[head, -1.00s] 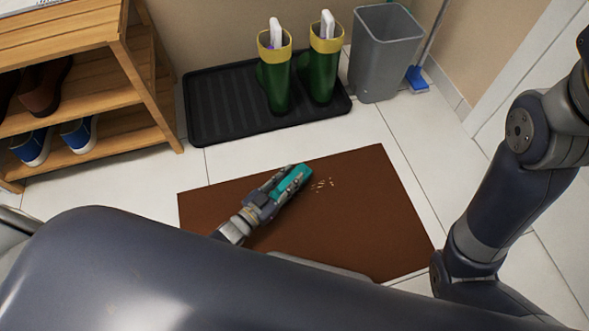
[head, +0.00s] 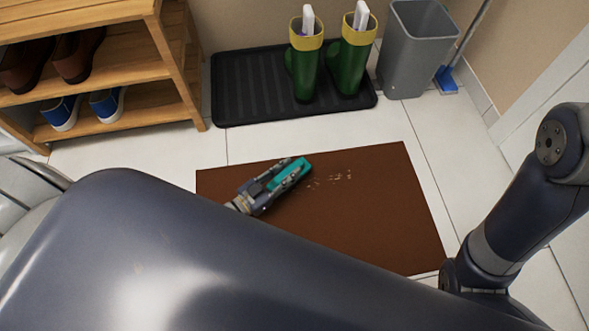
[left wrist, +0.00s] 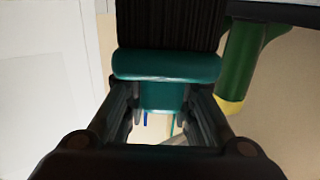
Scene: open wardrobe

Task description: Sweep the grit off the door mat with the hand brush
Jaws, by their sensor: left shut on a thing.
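The brown door mat (head: 370,225) lies flat on the tiled floor. Pale grit (head: 335,178) lies in a loose scatter on its far half. My left gripper (head: 281,179) is shut on the teal hand brush (head: 294,173), low over the mat's far left part, just left of the grit. I cannot tell whether the bristles touch the mat. The left wrist view shows the teal brush (left wrist: 167,66) between the fingers (left wrist: 160,100), with dark bristles beyond. My own body covers the mat's near left part. My right arm is at the right; its gripper is hidden.
Behind the mat is a black boot tray (head: 250,85) with green boots (head: 305,75) on it. A grey bin (head: 412,55) and a blue-headed broom (head: 446,79) stand right of it. A wooden shoe rack (head: 190,85) is at the left. Tiles right of the mat are clear.

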